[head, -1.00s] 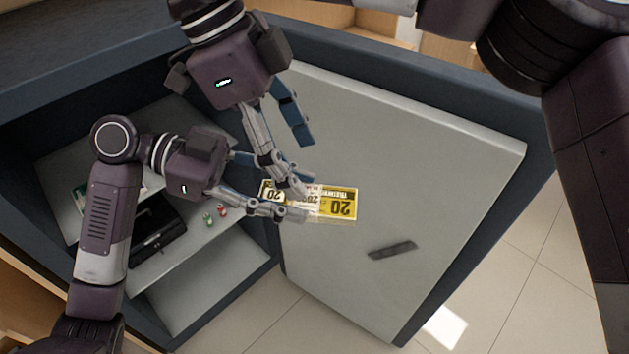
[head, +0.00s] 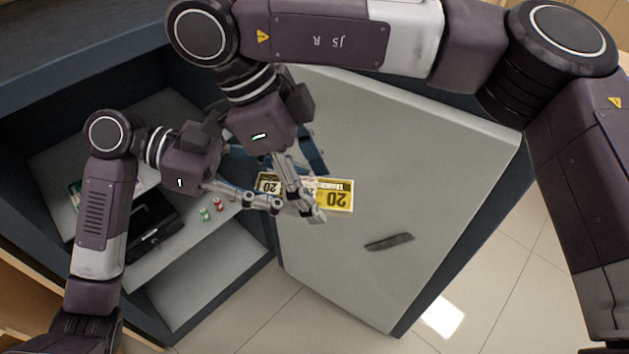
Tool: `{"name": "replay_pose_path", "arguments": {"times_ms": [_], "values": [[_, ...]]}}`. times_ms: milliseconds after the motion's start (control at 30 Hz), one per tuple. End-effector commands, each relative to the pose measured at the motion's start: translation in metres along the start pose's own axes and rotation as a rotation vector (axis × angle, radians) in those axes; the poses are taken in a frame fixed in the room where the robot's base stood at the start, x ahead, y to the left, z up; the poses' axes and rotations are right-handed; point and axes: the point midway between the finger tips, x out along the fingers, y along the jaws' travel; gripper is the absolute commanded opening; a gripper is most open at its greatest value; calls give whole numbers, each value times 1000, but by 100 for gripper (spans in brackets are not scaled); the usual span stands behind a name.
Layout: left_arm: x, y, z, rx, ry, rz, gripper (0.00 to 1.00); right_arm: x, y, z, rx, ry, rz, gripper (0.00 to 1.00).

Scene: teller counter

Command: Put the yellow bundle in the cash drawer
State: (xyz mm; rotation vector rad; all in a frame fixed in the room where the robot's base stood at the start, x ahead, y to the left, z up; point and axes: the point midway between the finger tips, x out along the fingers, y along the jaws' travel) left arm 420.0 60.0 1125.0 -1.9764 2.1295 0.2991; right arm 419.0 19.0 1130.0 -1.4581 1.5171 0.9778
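Small red (head: 217,204) and green (head: 204,214) objects stand on the shelf (head: 170,258) beside the black box. A dark bar (head: 389,242) is on the panel below the bundle. Dark blue edges frame the panel and shelves. Tiled floor (head: 500,270) is clear at lower right.

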Motion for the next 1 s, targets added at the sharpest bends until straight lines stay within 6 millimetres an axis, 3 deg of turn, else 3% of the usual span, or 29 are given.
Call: {"name": "replay_pose_path", "arguments": {"times_ms": [167, 200, 567, 733, 1000], "values": [[0, 0, 0, 0, 1, 1, 17, 0, 0, 0, 2, 0, -1, 32], [0, 0, -1, 0, 1, 1, 17, 0, -1, 0, 3, 0, -1, 62], [0, 0, -1, 0, 1, 1, 17, -3, 0, 0, 2, 0, -2, 64], [0, 0, -1, 0, 1, 1, 17, -21, -1, 0, 4, 0, -4, 64], [0, 0, 0, 0, 1, 1, 17, -72, -1, 0, 6, 0, -7, 64]]}}
